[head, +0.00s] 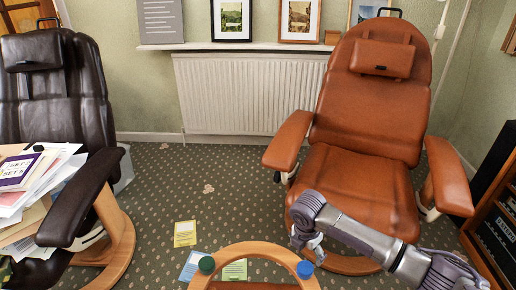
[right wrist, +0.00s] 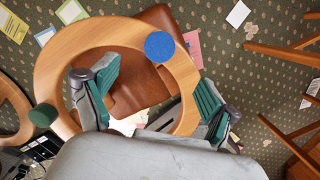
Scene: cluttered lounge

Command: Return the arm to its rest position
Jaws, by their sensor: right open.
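My right arm comes in from the lower right of the head view, and its gripper (head: 312,245) is in front of the orange-brown recliner's seat in the picture. In the right wrist view the gripper (right wrist: 152,95) has its two green-padded fingers wide apart, with nothing held between them. Beyond the fingers is a curved wooden frame (right wrist: 75,50) with a brown leather part. My left gripper is not in view.
The wooden frame (head: 255,248) bears a green round piece (head: 206,265) and a blue one (head: 305,269). The orange-brown recliner (head: 375,110) is behind; a dark recliner (head: 70,90) with papers is left. A shelf unit (head: 495,215) stands right. Patterned carpet (head: 170,185) is mostly clear between chairs.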

